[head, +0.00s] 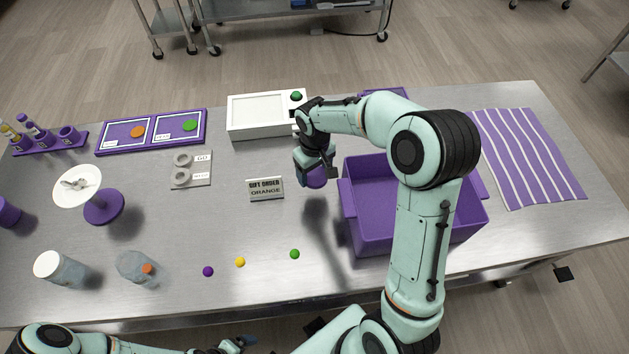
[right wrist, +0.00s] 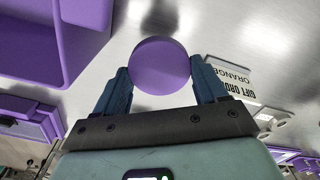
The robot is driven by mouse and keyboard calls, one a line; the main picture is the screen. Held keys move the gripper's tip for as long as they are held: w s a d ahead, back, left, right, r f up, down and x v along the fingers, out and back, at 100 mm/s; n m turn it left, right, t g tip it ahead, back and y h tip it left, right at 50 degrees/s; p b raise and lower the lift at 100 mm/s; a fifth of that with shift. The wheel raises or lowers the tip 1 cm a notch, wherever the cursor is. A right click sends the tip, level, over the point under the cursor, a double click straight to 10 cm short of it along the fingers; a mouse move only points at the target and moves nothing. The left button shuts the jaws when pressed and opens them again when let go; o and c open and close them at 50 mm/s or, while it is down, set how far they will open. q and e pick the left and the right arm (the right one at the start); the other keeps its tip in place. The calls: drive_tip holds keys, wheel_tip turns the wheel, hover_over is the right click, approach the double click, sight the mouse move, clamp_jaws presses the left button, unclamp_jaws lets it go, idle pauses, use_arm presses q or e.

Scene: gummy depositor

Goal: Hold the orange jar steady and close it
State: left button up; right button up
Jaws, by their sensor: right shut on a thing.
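A clear jar (head: 136,268) with an orange piece visible at its side stands at the front left of the table; no lid shows on it. Left of it stands a similar jar with a white top (head: 58,270). My right gripper (head: 317,172) is shut on a purple round piece (right wrist: 160,65), held above the table between the sign and the purple bin.
A purple bin (head: 352,228) stands right of my right gripper. A sign reading GIFT ORDER ORANGE (head: 265,189) stands left of it. Purple, yellow and green balls lie in front. The middle front is mostly clear.

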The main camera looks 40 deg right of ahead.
sight(314, 175)
wheel_tip(314, 175, up, 12)
drive_tip(key=shift+p, duration=0.45)
drive_tip(key=shift+f, duration=0.2)
